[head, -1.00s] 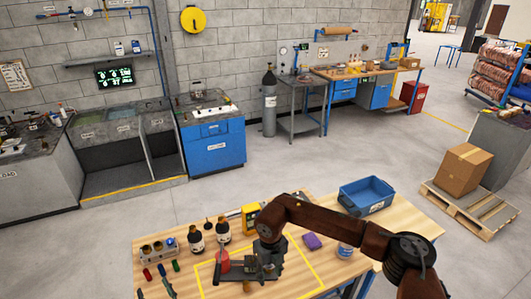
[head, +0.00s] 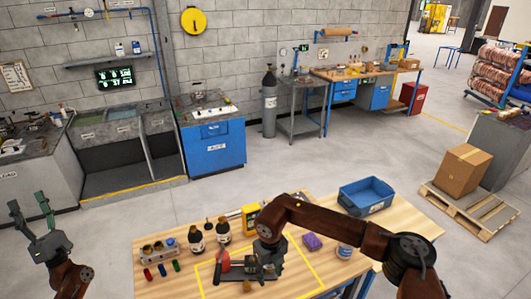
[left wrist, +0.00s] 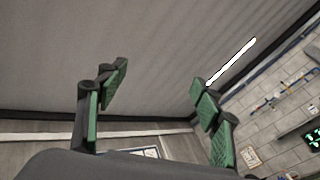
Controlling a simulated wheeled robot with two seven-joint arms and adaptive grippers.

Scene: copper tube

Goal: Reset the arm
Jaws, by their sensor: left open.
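My left gripper (head: 28,206) is raised at the far left of the head view, clear of the table, its green-padded fingers pointing up and spread apart. In the left wrist view the same gripper (left wrist: 160,78) is open, with nothing between the fingers. My right arm (head: 330,222) reaches in from the right over the wooden table (head: 405,222). Its gripper end (head: 268,255) points down at a dark fixture with a red part (head: 222,262), inside a yellow outline. Its fingers are not clear there, and contact cannot be told.
On the table stand dark bottles (head: 196,243), a rack (head: 158,248), a yellow device (head: 250,215), a purple block (head: 312,241) and a blue bin (head: 367,195). Small coloured pieces (head: 162,270) lie at the front left. Open floor (head: 110,225) lies between my left gripper and the table.

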